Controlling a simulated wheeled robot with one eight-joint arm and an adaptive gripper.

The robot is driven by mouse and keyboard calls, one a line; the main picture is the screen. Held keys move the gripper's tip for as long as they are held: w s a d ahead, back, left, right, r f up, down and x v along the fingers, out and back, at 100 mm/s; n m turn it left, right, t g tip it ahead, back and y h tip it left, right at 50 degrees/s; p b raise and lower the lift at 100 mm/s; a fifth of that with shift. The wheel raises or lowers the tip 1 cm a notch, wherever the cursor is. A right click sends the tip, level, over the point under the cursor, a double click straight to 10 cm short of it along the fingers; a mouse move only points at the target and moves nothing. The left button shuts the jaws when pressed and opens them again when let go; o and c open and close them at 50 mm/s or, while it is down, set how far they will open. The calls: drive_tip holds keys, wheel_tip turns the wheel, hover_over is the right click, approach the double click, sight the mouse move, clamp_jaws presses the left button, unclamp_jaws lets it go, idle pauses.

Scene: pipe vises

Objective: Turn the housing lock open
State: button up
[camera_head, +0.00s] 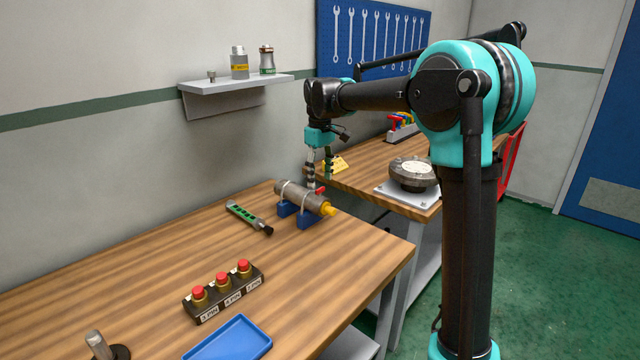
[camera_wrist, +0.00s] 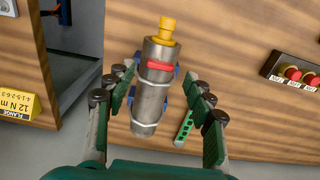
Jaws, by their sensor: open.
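The housing is a grey metal cylinder (camera_head: 291,191) lying across blue supports (camera_head: 308,220), with pale straps around it. A yellow fitting (camera_head: 329,210) sits at its near right end. A small red bar (camera_head: 321,189), seemingly the lock, is on its top near that end. In the wrist view, the red bar (camera_wrist: 160,65) lies crosswise on the cylinder (camera_wrist: 151,97), below the yellow fitting (camera_wrist: 165,30). My gripper (camera_head: 317,180) is above the housing, pointing down. In the wrist view, my gripper (camera_wrist: 153,82) is open and empty, its fingers on either side of the cylinder.
A green-handled tool (camera_head: 247,217) lies left of the housing. A block with red-topped fittings (camera_head: 224,291) and a blue tray (camera_head: 232,342) are nearer on the bench. A round dark device (camera_head: 412,174) stands on the second bench at right. A shelf (camera_head: 236,83) hangs behind.

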sight(320, 189)
wheel_tip(320, 189, up, 9)
idle(0.3)
drive_tip(key=shift+s, duration=0.1)
